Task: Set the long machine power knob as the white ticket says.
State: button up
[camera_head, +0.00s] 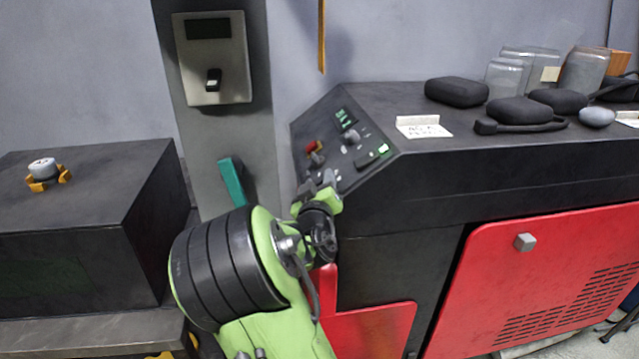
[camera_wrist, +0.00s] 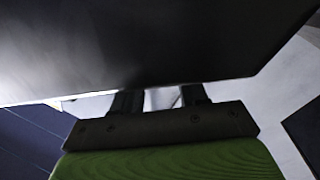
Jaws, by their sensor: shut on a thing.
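The long black machine (camera_head: 440,165) has a sloped control panel (camera_head: 368,168) at its left end. My gripper (camera_head: 323,187) is at the panel's lower left edge. In the wrist view my fingers (camera_wrist: 160,102) stand a little apart with a pale grey part between them, probably a knob; the dark machine hides most of it. A white ticket (camera_head: 424,131) lies on the machine top; its writing is too small to read.
Several black cases (camera_head: 456,91) and clear jars (camera_head: 505,78) stand on the machine top. A grey post (camera_head: 220,140) with a switch plate (camera_head: 212,57) and teal handle (camera_head: 233,180) rises left of the panel. A black box (camera_head: 80,235) carries a grey-and-yellow knob (camera_head: 43,170).

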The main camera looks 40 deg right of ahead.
jog(key=c, duration=0.5)
jog(key=shift+o, duration=0.2)
jog(key=shift+a+f+m+h+b, duration=0.1)
jog(key=shift+f+m+h+b, duration=0.25)
jog(key=shift+m+h+b, duration=0.1)
jog(key=shift+w+m+g+h, duration=0.15)
jog(key=shift+m+g+h, duration=0.95)
jog(key=shift+h, duration=0.25)
jog(key=o, duration=1)
jog(key=shift+a+r, duration=0.1)
jog(key=shift+o, duration=0.3)
jog(key=shift+y, duration=0.3)
